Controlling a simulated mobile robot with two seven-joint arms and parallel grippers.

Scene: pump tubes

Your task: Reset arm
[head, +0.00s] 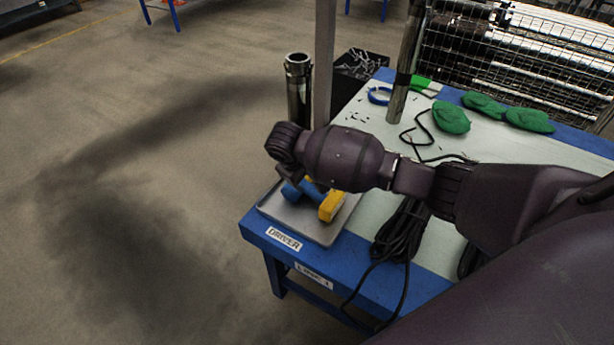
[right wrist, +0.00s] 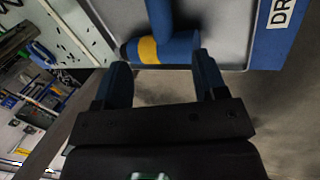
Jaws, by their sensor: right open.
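My right arm reaches in from the right across the table in the head view. My right gripper (head: 292,177) is over the left part of a grey metal tray (head: 322,232), partly hidden by my wrist. A blue and yellow driver (head: 331,206) lies in the tray, partly covered by my arm. In the right wrist view my right gripper (right wrist: 162,82) is open with nothing between its fingers. The driver (right wrist: 180,49) shows just beyond the fingertips, on the tray (right wrist: 222,22). My left gripper is not in view.
The table has a blue edge (head: 262,236) with a "DRIVER" label. Black cables (head: 402,235) lie right of the tray. Green items (head: 451,118) lie at the back. Upright metal tubes (head: 298,85) stand behind my arm, near a black bin (head: 358,68). Floor at left is clear.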

